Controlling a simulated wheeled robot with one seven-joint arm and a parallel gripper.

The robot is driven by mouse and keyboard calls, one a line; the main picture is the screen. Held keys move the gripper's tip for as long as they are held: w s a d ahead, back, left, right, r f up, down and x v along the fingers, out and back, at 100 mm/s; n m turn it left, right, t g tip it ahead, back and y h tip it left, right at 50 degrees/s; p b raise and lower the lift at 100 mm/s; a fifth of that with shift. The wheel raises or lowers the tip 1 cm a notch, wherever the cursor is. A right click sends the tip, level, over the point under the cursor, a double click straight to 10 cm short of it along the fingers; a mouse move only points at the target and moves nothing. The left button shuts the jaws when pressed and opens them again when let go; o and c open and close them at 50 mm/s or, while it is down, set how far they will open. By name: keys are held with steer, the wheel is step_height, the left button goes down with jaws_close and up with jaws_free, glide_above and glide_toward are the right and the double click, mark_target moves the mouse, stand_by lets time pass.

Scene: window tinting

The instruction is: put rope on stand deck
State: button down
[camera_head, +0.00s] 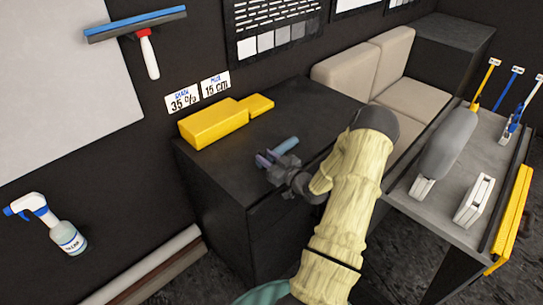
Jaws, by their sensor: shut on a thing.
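My gripper (277,164) is shut on a short, blue, rod-like piece (287,145), which looks like the rope; its full shape is partly hidden by the fingers. The gripper and piece are over the black cabinet top (315,112); I cannot tell whether the piece touches it. A grey deck (476,158) on the right, with a yellow bar at its outer side, looks like the stand deck. It lies to the right of my gripper, beyond my arm.
Yellow blocks (215,122) lie at the cabinet's back left. A beige seat (410,95) is behind. A spray bottle (66,235) and squeegee (147,50) are on the left.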

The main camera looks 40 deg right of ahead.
step_height(320, 180, up, 10)
steer(key=shift+b, duration=0.3)
steer(key=shift+f, duration=0.15)
stand_by(0.7)
